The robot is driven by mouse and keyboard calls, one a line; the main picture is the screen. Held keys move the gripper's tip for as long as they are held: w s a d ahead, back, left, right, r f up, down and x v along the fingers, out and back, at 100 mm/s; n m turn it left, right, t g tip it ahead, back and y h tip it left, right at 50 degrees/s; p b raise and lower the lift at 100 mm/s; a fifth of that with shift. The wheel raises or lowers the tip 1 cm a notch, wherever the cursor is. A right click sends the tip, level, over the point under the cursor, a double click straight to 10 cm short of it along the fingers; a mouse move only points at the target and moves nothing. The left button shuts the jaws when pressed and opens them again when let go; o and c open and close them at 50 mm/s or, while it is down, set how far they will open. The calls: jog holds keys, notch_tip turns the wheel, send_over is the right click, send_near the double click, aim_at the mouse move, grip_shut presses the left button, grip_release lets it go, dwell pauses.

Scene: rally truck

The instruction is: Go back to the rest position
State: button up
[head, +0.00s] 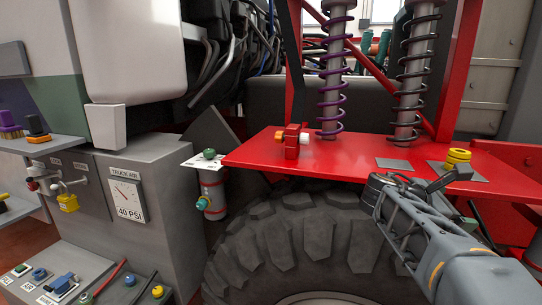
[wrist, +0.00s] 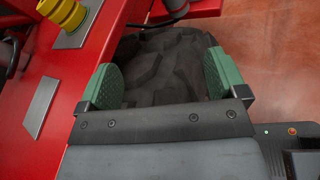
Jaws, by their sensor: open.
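My gripper (wrist: 163,78) is open and empty in the wrist view. Its two green finger pads stand well apart, with the dark tyre (wrist: 160,65) below and between them. In the head view my arm reaches in from the lower right, beside the red fender (head: 330,162). The gripper's fingertips are hard to make out there. The tyre also shows under the fender in the head view (head: 290,240).
A yellow ringed piece (head: 457,157) stands on a grey plate at the fender's right end, close to my arm. A red block (head: 291,141), a bare grey plate (head: 393,163) and coil springs (head: 333,75) are on the fender. A grey gauge cabinet (head: 150,220) stands left.

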jog(key=s+a+f+m+t+y, duration=0.1)
jog(key=s+a+f+m+y, duration=0.4)
jog(key=a+f, duration=0.5)
jog(key=s+a+f+m+t+y, duration=0.1)
jog(key=s+a+f+m+y, duration=0.4)
jog(key=a+f+m+y, duration=0.4)
jog(key=shift+a+f+m+y, duration=0.4)
jog(key=shift+a+f+m, duration=0.2)
jog(key=shift+a+m, duration=0.45)
jog(key=shift+s+d, duration=0.1)
jog(key=shift+d, duration=0.1)
